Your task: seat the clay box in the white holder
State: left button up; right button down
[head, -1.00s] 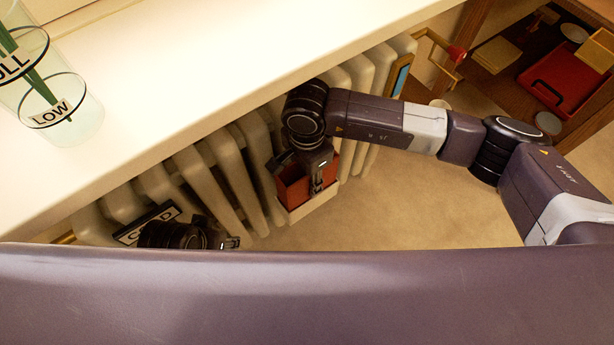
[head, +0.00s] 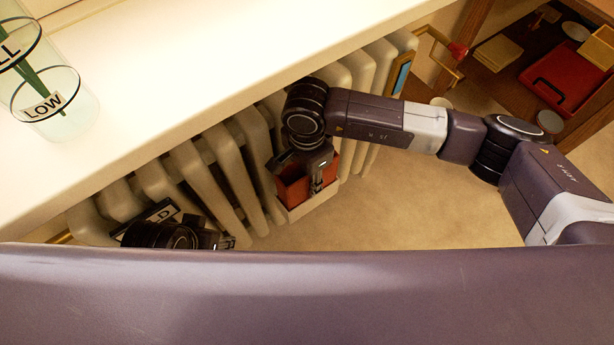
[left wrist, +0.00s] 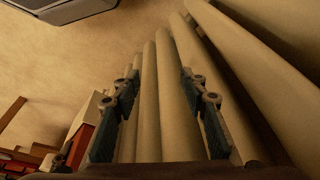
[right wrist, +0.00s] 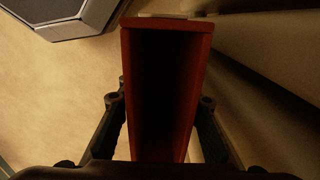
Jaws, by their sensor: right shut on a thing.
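The clay box (head: 291,192) is a red-brown, open-topped box in front of the radiator in the head view. My right gripper (head: 316,186) is shut on it from above. In the right wrist view I look into the dark hollow of the box (right wrist: 128,90), with a finger on each side. The white holder (head: 310,207) is at the box's lower end; the box appears to be at least partly inside it, but I cannot tell how deep. My left gripper (left wrist: 155,110) is open and empty in front of the radiator columns. The box (left wrist: 78,146) and holder (left wrist: 84,112) also show there.
The cream radiator (head: 228,170) runs under a white sill (head: 200,70). A clear cylinder with a LOW label (head: 55,105) stands on the sill. A wooden shelf with a red tray (head: 562,78) is far right. The floor (head: 420,205) is clear.

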pick_arm(q)
jog(key=shift+r, duration=0.4)
jog(key=shift+f, duration=0.25)
pick_arm(e)
jog(key=shift+f, duration=0.2)
jog(key=shift+f+b, duration=0.5)
jog(key=shift+b, duration=0.25)
pick_arm(q)
jog(key=shift+s+f, duration=0.1)
jog(key=shift+f, duration=0.45)
pick_arm(e)
jog(key=c, duration=1.3)
grip_release()
pick_arm(q)
jog(key=shift+r, duration=0.1)
pick_arm(e)
jog(key=shift+r, duration=0.1)
